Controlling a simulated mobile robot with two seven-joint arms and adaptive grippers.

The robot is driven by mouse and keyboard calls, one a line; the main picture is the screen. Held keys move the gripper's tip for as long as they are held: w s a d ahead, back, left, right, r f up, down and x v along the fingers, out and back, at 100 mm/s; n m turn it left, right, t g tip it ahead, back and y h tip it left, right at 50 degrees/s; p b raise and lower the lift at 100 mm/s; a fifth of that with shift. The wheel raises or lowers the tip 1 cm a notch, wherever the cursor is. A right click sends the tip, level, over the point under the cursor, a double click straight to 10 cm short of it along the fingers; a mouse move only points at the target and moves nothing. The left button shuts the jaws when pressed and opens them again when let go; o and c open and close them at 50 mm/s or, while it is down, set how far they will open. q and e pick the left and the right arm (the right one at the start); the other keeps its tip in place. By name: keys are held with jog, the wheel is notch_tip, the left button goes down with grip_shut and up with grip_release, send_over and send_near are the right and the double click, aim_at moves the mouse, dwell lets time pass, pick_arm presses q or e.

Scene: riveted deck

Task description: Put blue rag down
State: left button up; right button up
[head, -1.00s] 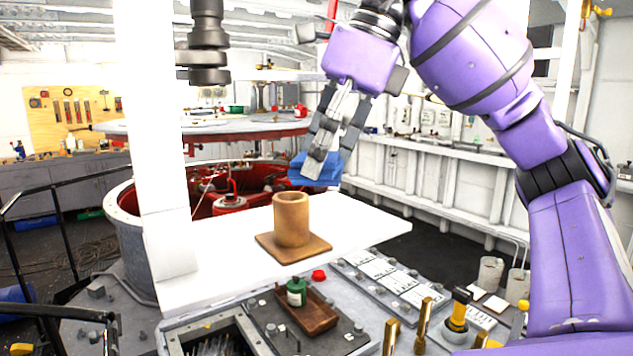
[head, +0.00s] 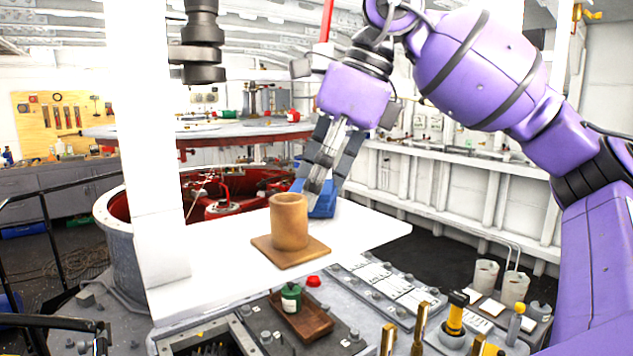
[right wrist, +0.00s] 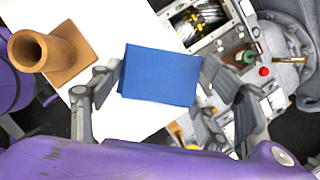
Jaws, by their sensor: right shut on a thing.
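The blue rag (head: 322,204) is in my right gripper (head: 321,180), over the back right part of the white board (head: 365,230). It looks like a flat, folded blue block. In the right wrist view the rag (right wrist: 160,75) sits between the two fingers of my right gripper (right wrist: 162,82), which are shut on it. The rag's lower edge is close to the board; I cannot tell whether it touches. In the head view the fingers hide part of the rag. My left gripper is not in view.
A brown cylinder on a square base (head: 288,225) stands on the board, left of the rag. A brown tray (head: 308,322) with a green bottle (head: 291,297) and a red knob (head: 313,281) are in front. The board's right end is clear.

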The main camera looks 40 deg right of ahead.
jog(key=shift+s, duration=0.1)
jog(key=o, duration=1)
jog(key=shift+f, duration=0.1)
